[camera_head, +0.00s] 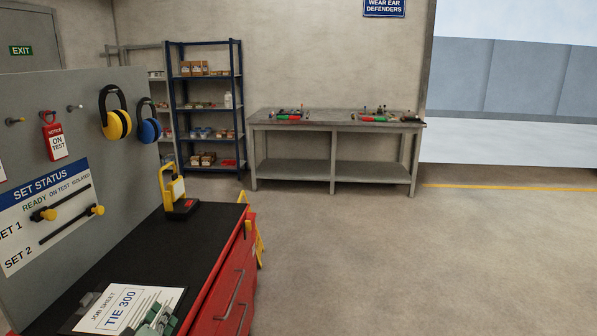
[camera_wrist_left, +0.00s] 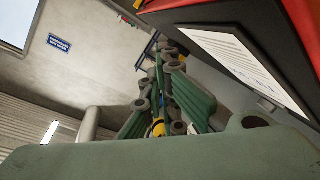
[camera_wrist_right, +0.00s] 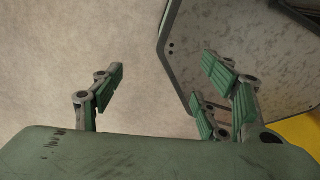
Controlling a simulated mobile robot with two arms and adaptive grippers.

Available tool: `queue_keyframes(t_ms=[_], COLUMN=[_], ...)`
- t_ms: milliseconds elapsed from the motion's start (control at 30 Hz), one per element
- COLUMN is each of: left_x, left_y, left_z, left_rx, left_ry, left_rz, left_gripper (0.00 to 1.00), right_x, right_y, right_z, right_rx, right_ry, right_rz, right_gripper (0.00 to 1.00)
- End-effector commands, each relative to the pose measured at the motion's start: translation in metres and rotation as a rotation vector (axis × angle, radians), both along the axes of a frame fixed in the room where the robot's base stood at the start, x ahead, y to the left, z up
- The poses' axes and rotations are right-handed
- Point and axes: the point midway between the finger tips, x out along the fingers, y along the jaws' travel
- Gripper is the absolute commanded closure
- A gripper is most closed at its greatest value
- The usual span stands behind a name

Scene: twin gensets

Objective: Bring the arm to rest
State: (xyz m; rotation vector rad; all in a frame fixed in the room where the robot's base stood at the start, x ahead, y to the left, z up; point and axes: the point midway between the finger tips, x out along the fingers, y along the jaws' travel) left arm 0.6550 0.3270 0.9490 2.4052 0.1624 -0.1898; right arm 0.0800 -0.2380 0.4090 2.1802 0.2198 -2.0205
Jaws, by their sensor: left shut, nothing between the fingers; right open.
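My left gripper (camera_head: 156,318) shows at the bottom edge of the head view, by the lower right of the job sheet on the red cabinet's dark top. In the left wrist view its green-padded fingers (camera_wrist_left: 166,52) are together with nothing between them, and the sheet lies to their right. My right gripper is out of the head view. In the right wrist view its fingers (camera_wrist_right: 162,80) are spread apart and empty, above a plain floor.
The job sheet (camera_head: 130,309) lies on the red cabinet (camera_head: 226,287). A yellow lamp (camera_head: 177,193) stands at its far end. The status board (camera_head: 62,195) rises on the left. A grey workbench (camera_head: 333,126) and a blue shelf stand behind. The floor (camera_head: 420,260) to the right is clear.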

Motion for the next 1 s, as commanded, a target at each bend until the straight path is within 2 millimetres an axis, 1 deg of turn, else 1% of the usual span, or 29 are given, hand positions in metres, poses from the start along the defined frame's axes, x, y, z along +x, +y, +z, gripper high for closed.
queue_keyframes(t_ms=[33, 67, 100, 167, 200, 267, 300, 400, 500, 600, 900, 933, 1000], left_x=[-0.028, -0.044, -0.066, -0.103, -0.128, -0.163, -0.184, -0.228, -0.265, -0.297, -0.376, -0.384, -0.376], left_y=[-0.022, -0.035, -0.049, -0.069, -0.08, -0.092, -0.098, -0.108, -0.114, -0.118, -0.122, -0.122, -0.122], left_z=[-0.022, -0.034, -0.049, -0.07, -0.082, -0.095, -0.102, -0.112, -0.117, -0.119, -0.115, -0.114, -0.131], left_rx=[0.089, 0.135, 0.197, 0.28, 0.331, 0.395, 0.431, 0.496, 0.541, 0.578, 0.654, 0.66, 0.657], left_ry=[0.102, 0.161, 0.239, 0.351, 0.424, 0.518, 0.573, 0.682, 0.767, 0.84, 1.014, 1.032, 1.034], left_rz=[-0.081, -0.125, -0.182, -0.264, -0.315, -0.378, -0.414, -0.483, -0.536, -0.58, -0.684, -0.694, -0.692], left_gripper=[1.0, 1.0, 1.0, 1.0, 1.0, 1.0, 1.0, 1.0, 1.0, 1.0, 1.0, 1.0, 1.0], right_x=[0.0, 0.001, 0.002, 0.003, 0.005, 0.006, 0.007, 0.008, 0.009, 0.009, 0.01, 0.01, 0.01], right_y=[-0.001, -0.002, -0.002, -0.001, -0.001, -0.001, -0.001, -0.001, 0.0, 0.002, 0.008, 0.008, 0.008], right_z=[0.0, 0.0, 0.0, 0.0, 0.0, 0.0, 0.001, 0.001, 0.001, 0.001, 0.001, 0.001, 0.0], right_rx=[-0.002, -0.002, -0.001, -0.002, -0.001, -0.001, 0.0, 0.0, 0.001, 0.004, 0.011, 0.011, 0.01], right_ry=[0.0, -0.001, -0.002, -0.006, -0.007, -0.01, -0.011, -0.013, -0.014, -0.015, -0.016, -0.016, -0.017], right_rz=[-0.001, -0.001, -0.002, -0.002, -0.002, -0.002, -0.002, -0.003, -0.003, -0.004, -0.005, -0.005, -0.005], right_gripper=[0.32, 0.32, 0.32, 0.32, 0.32, 0.32, 0.32, 0.32, 0.32, 0.32, 0.32, 0.32, 0.32])
